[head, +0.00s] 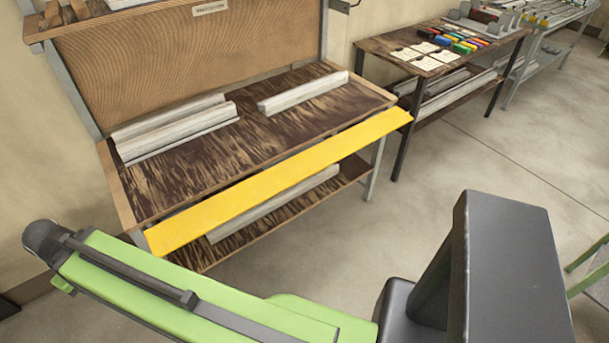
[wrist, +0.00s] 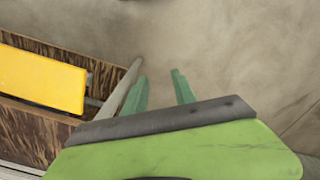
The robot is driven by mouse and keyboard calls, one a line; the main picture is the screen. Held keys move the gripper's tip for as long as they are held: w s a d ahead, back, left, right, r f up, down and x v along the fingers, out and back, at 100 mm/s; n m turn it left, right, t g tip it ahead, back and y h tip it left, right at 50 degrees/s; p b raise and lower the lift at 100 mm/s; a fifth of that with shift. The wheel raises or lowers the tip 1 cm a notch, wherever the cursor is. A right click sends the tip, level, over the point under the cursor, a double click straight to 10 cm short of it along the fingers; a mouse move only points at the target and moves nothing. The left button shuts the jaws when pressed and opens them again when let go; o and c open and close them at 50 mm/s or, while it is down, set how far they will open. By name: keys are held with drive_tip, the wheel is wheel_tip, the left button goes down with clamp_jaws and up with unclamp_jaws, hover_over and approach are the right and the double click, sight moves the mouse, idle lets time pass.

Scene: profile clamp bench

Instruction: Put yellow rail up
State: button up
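The yellow rail (head: 280,180) is a long flat bar along the front edge of the brown wooden bench (head: 250,120). Its broad yellow face shows, and it stretches past the bench top at the right end. In the wrist view one end of the yellow rail (wrist: 42,80) shows at the left. My gripper (wrist: 158,76) has two green fingers standing apart with nothing between them. It is to the right of that rail end and does not touch it. In the head view I cannot make out the fingers.
Pale profile bars (head: 175,127) lie on the bench top, and another bar (head: 275,205) lies on its lower shelf. A grey bench leg (wrist: 120,90) shows beside my left finger. A second table (head: 440,45) with coloured blocks stands behind at the right. Open floor (head: 410,215) lies in front.

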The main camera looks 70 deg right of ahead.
sight(308, 175)
drive_tip(key=d+f+m+h+b, duration=0.2)
drive_tip(key=d+f+b, duration=0.4)
drive_tip(key=f+b, duration=0.6)
drive_tip(key=s+d+f+m+h+b, duration=0.1)
drive_tip(key=d+f+m+b, duration=0.1)
drive_tip(key=d+f+b, duration=0.8)
drive_tip(key=d+f+m+h+b, duration=0.2)
drive_tip(key=d+f+b, duration=0.1)
drive_tip(key=f+b, duration=1.15)
drive_tip(key=s+d+f+m+h+b, duration=0.3)
drive_tip(key=d+f+b, duration=0.3)
drive_tip(key=d+b, duration=0.45)
drive_tip(key=s+d+r+m+g+h+p, duration=0.1)
drive_tip(key=s+d+r+m+g+h, duration=0.2)
drive_tip(key=s+d+r, duration=0.6)
drive_tip(key=s+d+r+m+g+h+p, duration=0.1)
drive_tip(key=s+d+r+m+g+h, duration=0.3)
drive_tip(key=s+d+r, duration=0.6)
drive_tip(key=s+d+r+m+g+h+p, duration=0.1)
drive_tip(key=s+d+r+m+g+h, duration=0.3)
drive_tip(key=s+d+r, duration=0.6)
drive_tip(key=shift+d+r+m, duration=0.25)
drive_tip(key=shift+d+m, duration=0.15)
drive_tip(key=shift+d, duration=1)
drive_tip(key=shift+d+r+m, duration=0.3)
drive_tip(key=shift+d+m, duration=0.1)
drive_tip(key=shift+d, duration=1.05)
drive_tip(key=shift+d+r+m, duration=0.25)
drive_tip(key=shift+d+m, duration=0.15)
drive_tip(key=shift+d, duration=1)
